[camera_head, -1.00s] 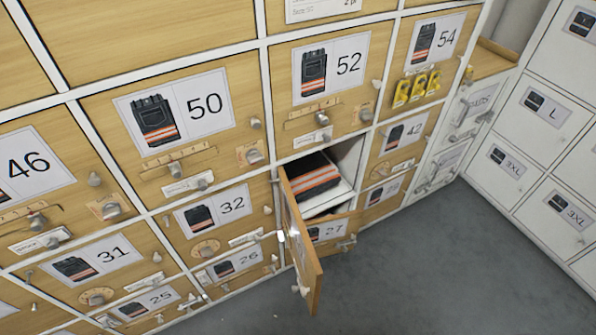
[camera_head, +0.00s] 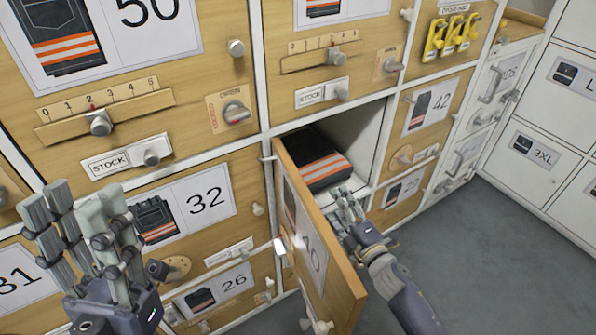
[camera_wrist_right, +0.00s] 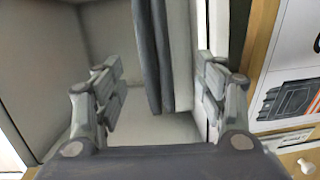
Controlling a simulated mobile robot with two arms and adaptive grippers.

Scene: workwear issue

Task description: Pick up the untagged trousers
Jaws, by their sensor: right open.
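The trousers (camera_head: 318,163) are dark and folded, with orange and pale stripes. They lie in the open compartment behind the swung-out door (camera_head: 318,245); I see no tag on their visible part. My right gripper (camera_head: 347,203) is at the compartment's mouth, just in front of and below the trousers in the head view. In the right wrist view the gripper (camera_wrist_right: 160,88) is open, and the dark folded edge of the trousers (camera_wrist_right: 150,45) shows between and beyond its fingers. I cannot tell whether they touch. My left gripper (camera_head: 85,225) is open and empty before the lockers at left.
The open wooden door juts out just left of my right gripper. Closed lockers with numbered picture labels, sliders and knobs surround the compartment. Yellow tags (camera_head: 452,35) hang at upper right. White lockers (camera_head: 530,150) stand at right, with clear grey floor (camera_head: 470,260) in front.

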